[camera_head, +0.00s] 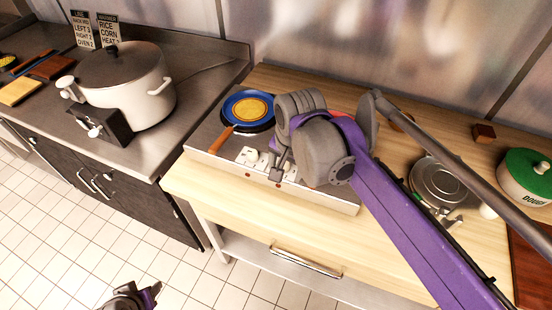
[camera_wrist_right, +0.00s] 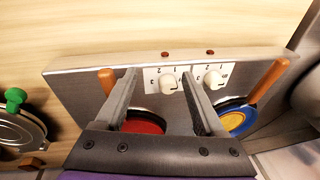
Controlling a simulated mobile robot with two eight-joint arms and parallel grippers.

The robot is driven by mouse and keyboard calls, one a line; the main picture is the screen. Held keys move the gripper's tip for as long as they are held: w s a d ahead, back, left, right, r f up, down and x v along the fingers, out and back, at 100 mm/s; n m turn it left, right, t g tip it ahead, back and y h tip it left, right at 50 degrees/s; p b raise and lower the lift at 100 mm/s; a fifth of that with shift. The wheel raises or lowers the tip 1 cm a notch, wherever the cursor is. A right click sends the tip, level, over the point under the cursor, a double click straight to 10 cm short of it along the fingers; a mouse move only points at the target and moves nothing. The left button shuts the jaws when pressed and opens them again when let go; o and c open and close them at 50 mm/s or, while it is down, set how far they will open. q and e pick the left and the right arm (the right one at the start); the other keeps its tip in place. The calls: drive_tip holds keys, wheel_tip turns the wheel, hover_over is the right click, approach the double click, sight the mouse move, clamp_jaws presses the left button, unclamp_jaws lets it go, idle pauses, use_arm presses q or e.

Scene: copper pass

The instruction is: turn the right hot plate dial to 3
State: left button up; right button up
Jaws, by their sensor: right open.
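The hot plate (camera_head: 330,198) is a flat metal unit on the wooden counter, with two white dials on its front. The right dial (camera_wrist_right: 169,82) shows between my right gripper's fingers (camera_wrist_right: 159,74) in the wrist view, which sees the unit from the other side. The left dial (camera_wrist_right: 212,79) is just outside the fingers; it also shows in the head view (camera_head: 251,155). My right gripper (camera_head: 277,168) is open over the dial panel and hides most of the right dial in the head view. The pointer setting is too small to read. My left gripper (camera_head: 135,296) is low over the floor.
A blue pan with yellow food (camera_head: 247,108) sits on the left plate, its handle jutting forward. A red pan (camera_wrist_right: 143,126) is on the right plate. A large pot (camera_head: 125,85) stands on the left counter. A metal pan (camera_head: 440,180) and green-lidded pot (camera_head: 525,175) are right.

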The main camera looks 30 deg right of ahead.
drive_tip(key=w+d+r+m+g, duration=0.2)
drive_tip(key=w+d+r+m, duration=0.1)
drive_tip(key=w+r+m, duration=0.4)
drive_tip(key=shift+m, duration=0.5)
drive_tip(key=f, duration=0.8)
drive_tip(key=s+f+b, duration=0.1)
drive_tip(key=f, duration=0.3)
clamp_jaws()
